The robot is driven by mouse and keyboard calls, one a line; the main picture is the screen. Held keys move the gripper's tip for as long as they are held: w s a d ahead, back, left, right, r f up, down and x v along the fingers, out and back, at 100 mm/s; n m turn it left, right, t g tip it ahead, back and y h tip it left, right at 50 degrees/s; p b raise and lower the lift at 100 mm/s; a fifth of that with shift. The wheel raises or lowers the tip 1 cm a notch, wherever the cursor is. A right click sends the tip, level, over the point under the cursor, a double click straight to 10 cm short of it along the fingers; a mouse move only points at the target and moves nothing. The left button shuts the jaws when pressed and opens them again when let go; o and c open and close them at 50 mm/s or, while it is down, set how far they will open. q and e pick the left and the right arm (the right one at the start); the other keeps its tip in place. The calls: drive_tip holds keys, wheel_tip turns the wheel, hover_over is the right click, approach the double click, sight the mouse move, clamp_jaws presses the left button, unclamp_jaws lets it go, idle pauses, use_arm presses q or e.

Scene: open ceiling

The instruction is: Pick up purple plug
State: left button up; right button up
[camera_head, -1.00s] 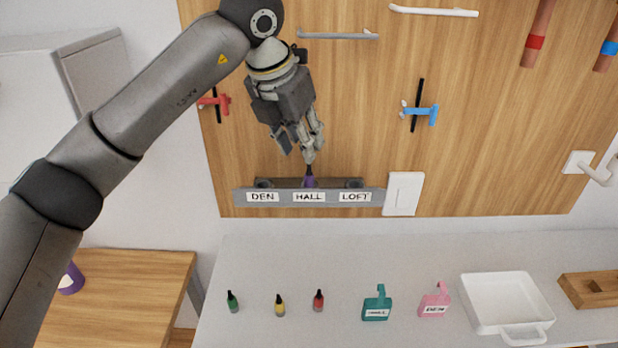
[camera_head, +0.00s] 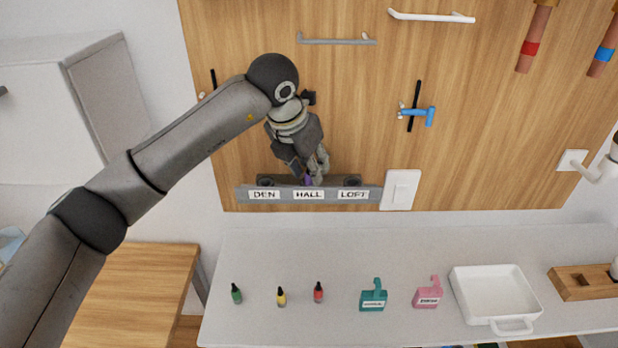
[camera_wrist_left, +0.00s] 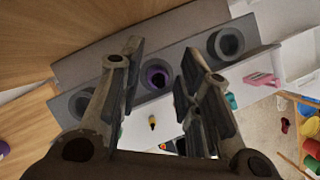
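The purple plug (camera_head: 308,180) stands in the middle socket, labelled HALL, of the grey rack (camera_head: 282,195) on the wooden wall panel. In the left wrist view the purple plug (camera_wrist_left: 157,76) shows end-on in its round socket, between the two fingers. My left gripper (camera_head: 315,180) reaches down to the rack at the plug, and its fingers partly cover the plug in the head view. In the left wrist view my left gripper (camera_wrist_left: 160,60) is open, with a clear gap between the fingers. Whether a finger touches the plug cannot be told. My right gripper is not clearly in view.
The DEN and LOFT sockets flank the plug, and a white switch (camera_head: 400,190) is right of the rack. Grey slivers show at the right edge.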

use_arm(q)
drive_tip(key=c, duration=0.6)
drive_tip(key=shift+r, duration=0.1)
drive_tip(key=shift+r, duration=0.6)
drive_tip(key=shift+s+r+b, duration=1.3)
drive_tip(key=shift+s+r, duration=0.65)
drive_tip(key=shift+s, duration=0.4)
drive_tip(key=shift+s+r+b, duration=1.25)
drive_tip(key=shift+s+r, duration=0.65)
drive_tip(key=shift+s, duration=0.45)
drive_tip(key=shift+s+r+b, duration=1.3)
drive_tip(key=shift+s+r, duration=0.65)
drive_tip(key=shift+s, duration=0.4)
